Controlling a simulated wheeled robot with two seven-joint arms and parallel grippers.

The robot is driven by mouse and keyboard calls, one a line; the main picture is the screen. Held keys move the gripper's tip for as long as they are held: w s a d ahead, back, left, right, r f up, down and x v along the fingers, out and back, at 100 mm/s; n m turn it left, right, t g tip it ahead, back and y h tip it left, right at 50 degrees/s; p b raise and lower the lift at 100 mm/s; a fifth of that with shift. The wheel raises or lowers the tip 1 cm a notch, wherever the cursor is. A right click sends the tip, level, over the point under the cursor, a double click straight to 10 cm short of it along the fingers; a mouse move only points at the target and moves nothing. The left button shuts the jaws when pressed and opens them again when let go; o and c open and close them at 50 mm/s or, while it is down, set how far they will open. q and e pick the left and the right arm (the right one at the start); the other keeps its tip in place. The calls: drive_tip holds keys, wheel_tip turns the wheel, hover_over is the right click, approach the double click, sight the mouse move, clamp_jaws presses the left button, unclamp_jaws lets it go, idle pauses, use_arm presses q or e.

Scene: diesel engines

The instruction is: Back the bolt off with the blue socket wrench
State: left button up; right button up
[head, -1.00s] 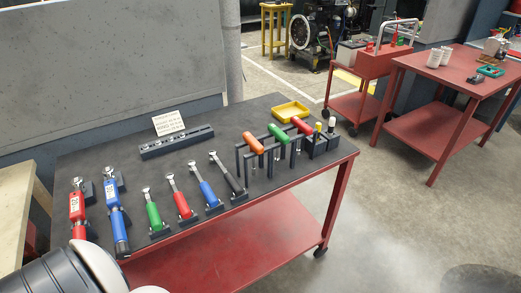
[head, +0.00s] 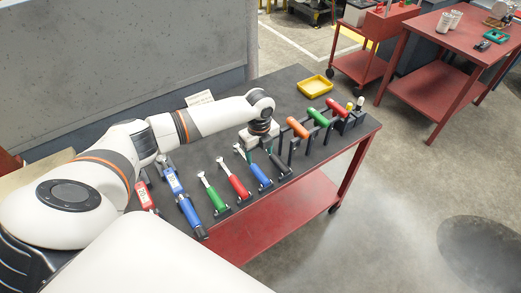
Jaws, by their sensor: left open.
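A blue-handled wrench (head: 258,173) lies in a holder in the row of tools on the dark-topped cart. A second, longer blue-handled tool (head: 190,214) lies further left; I cannot tell from the labels which is the socket wrench. My left arm reaches across the cart from the left. Its gripper (head: 246,149) is open, pointing down at the upper end of the shorter blue-handled wrench and partly hiding it. I cannot tell if it touches. My right gripper is not in view. No bolt can be made out.
Green (head: 217,199), red (head: 239,187) and black (head: 278,160) handled wrenches lie close beside the blue one. T-handled tools (head: 298,127) stand in a rack to the right. A yellow tray (head: 315,86) sits at the back. A red cart (head: 440,75) stands beyond open floor.

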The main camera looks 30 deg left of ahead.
sight(259, 173)
use_arm(q)
drive_tip(key=shift+a+f+b, duration=0.1)
drive_tip(key=shift+f+b, duration=0.4)
drive_tip(key=shift+f, duration=0.1)
wheel_tip(259, 173, down, 3)
drive_tip(key=b, duration=0.3)
wheel_tip(259, 173, down, 2)
drive_tip(key=b, duration=0.2)
drive_tip(key=shift+f+b, duration=0.25)
drive_tip(key=shift+b, duration=0.15)
wheel_tip(259, 173, down, 2)
drive_tip(key=shift+f+b, duration=0.1)
drive_tip(key=shift+b, duration=0.35)
drive_tip(key=shift+f+b, duration=0.55)
drive_tip(key=shift+f, duration=0.5)
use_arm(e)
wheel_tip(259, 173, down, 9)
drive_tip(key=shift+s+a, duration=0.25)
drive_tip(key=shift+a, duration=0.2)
use_arm(q)
drive_tip(key=shift+p, duration=0.3)
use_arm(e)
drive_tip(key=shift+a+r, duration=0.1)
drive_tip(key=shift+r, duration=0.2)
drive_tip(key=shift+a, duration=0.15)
use_arm(q)
clamp_jaws()
